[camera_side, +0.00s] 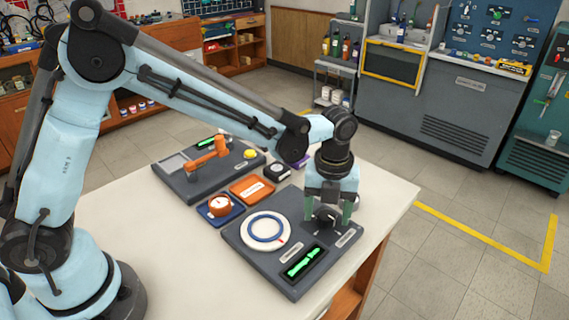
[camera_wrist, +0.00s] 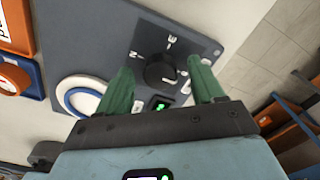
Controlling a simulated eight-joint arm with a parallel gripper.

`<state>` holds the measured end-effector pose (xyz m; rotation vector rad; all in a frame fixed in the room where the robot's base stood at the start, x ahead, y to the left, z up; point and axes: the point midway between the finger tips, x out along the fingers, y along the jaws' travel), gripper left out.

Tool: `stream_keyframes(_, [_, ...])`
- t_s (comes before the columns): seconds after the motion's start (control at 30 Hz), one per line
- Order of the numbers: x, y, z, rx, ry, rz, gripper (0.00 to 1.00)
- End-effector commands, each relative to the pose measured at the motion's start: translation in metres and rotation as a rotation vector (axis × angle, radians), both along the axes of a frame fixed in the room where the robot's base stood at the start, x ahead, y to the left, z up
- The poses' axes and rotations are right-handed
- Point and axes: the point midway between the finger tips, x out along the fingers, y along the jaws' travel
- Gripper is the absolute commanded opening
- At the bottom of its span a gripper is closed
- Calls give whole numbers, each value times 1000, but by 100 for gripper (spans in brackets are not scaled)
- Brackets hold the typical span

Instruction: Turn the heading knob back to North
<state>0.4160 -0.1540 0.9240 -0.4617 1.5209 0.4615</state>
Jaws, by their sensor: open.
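A dark round knob (camera_side: 325,214) sits on the right part of a grey panel (camera_side: 240,244). In the wrist view the knob (camera_wrist: 160,71) has small white marks around it on the panel. My gripper (camera_side: 328,219) points down over the knob, with one green finger on either side of it. In the wrist view my gripper (camera_wrist: 160,66) is open, and the knob shows between the fingertips with visible gaps. The panel also holds a white disc with a blue ring (camera_side: 266,214) and a green-lit display (camera_side: 303,263).
A second grey panel (camera_side: 180,188) with an orange arm-shaped part (camera_side: 208,155) lies behind. An orange tray (camera_side: 252,190) and a blue tray with an orange round item (camera_side: 220,206) lie between the panels. The white table's front left is clear.

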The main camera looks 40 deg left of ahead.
Motion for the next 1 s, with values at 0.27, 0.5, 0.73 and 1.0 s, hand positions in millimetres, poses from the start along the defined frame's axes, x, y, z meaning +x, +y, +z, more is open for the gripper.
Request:
stream_keyframes(0.27, [0, 0, -1, 0, 0, 0, 66])
stream_keyframes(0.5, [0, 0, -1, 0, 0, 0, 29])
stream_keyframes(0.73, [0, 0, -1, 0, 0, 3, 11])
stream_keyframes(1.0, [0, 0, -1, 0, 0, 73, 11])
